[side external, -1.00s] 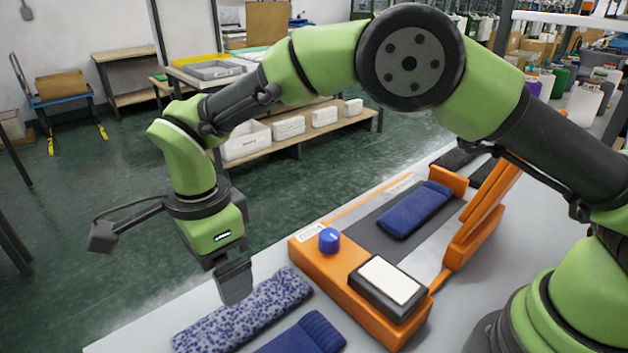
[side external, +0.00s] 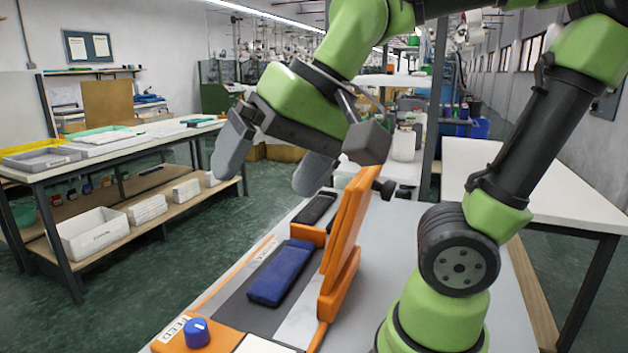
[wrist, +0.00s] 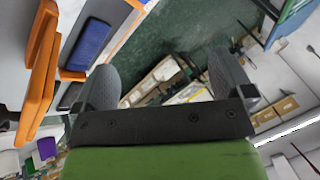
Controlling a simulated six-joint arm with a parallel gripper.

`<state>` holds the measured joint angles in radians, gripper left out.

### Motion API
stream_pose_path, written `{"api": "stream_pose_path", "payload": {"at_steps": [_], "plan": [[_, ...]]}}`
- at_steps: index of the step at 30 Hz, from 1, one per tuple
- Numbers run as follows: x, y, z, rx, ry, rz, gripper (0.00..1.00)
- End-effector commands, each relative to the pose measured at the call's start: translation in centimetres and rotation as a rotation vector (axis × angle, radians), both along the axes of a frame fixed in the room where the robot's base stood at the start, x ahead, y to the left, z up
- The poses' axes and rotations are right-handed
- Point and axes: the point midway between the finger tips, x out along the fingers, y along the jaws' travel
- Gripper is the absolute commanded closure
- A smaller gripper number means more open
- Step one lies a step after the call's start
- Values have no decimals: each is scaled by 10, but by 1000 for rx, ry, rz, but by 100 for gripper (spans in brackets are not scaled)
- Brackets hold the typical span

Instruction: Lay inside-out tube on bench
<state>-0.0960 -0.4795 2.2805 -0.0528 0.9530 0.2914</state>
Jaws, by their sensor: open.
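A dark blue knitted tube (side external: 281,272) lies flat on the dark strip of an orange-framed device labelled FEED on the bench. It also shows in the wrist view (wrist: 90,47). I cannot tell whether it is inside out. A blackish flat piece (side external: 317,209) lies at the far end of that strip. My gripper (side external: 265,180) is open and empty, raised high above the bench and apart from the blue tube. Its two grey fingers stand wide apart in the wrist view (wrist: 165,66). The near part of the bench is out of view, so no speckled tube shows.
An orange upright panel (side external: 348,240) stands along the device's right side, close below my gripper. A blue knob (side external: 197,332) is on its near end. A shelved table (side external: 110,160) with trays and white boxes stands across the green floor. Grey bench (side external: 395,225) is clear right of the panel.

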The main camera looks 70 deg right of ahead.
Motion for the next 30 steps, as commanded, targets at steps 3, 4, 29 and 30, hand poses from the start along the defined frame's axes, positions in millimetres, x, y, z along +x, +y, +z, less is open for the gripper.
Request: {"api": "stream_pose_path", "payload": {"at_steps": [3,4,29,30], "plan": [[-27,-10,-7,-66,-90,75,1],[-31,-12,-8,-78,-105,90,1],[-43,-15,-15,-126,-147,141,1],[-43,-15,-15,-126,-147,141,1]]}}
